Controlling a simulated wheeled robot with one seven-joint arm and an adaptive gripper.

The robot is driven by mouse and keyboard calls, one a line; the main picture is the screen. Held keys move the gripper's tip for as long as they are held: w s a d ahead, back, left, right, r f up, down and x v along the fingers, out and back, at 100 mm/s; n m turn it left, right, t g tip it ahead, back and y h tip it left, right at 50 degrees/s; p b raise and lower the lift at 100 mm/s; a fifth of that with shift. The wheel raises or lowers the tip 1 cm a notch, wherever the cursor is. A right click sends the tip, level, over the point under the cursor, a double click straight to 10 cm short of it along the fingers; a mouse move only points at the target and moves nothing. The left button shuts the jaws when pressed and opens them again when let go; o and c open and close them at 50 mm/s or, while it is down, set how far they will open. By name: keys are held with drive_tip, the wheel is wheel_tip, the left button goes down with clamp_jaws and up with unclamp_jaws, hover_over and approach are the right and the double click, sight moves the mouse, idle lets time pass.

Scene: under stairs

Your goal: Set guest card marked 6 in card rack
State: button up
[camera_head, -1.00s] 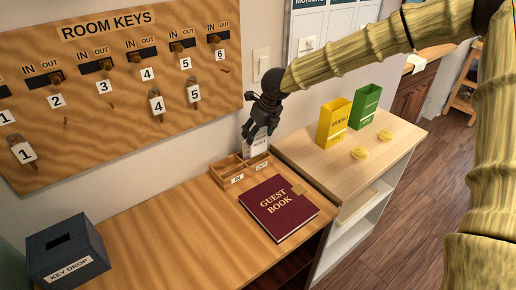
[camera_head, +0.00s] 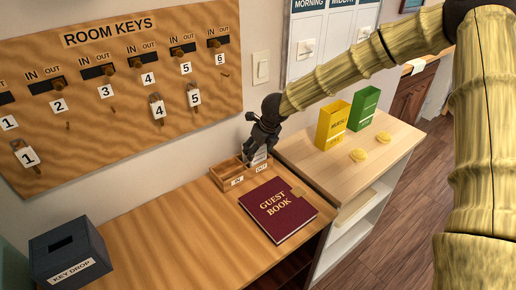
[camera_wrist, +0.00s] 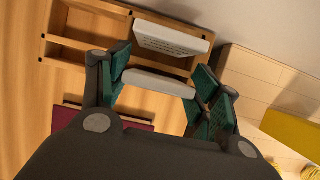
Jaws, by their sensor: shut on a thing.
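The wooden card rack (camera_head: 228,178) stands at the back of the desk, against the wall, with an IN label at its left part and a second label at its right part. My gripper (camera_head: 252,152) is low over the right part, pointing down. In the wrist view my gripper (camera_wrist: 162,95) is shut on a white card (camera_wrist: 160,82), seen nearly edge-on between the green pads. Another white face with small print (camera_wrist: 172,40) shows just beyond it in the right part of the rack (camera_wrist: 90,42). The held card's number is not readable, and its lower edge is hidden.
A dark red guest book (camera_head: 278,208) lies just in front of the rack. A key drop box (camera_head: 68,250) stands at the desk's left. The room keys board (camera_head: 110,100) hangs above. Yellow (camera_head: 333,125) and green (camera_head: 364,108) boxes stand on the right shelf.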

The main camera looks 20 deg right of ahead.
drive_tip(key=o, duration=1.5)
drive_tip(key=shift+f, duration=0.1)
drive_tip(key=shift+c, duration=0.2)
drive_tip(key=b+v, duration=0.2)
drive_tip(key=v, duration=1)
drive_tip(key=shift+r, duration=0.25)
drive_tip(key=shift+w, duration=0.1)
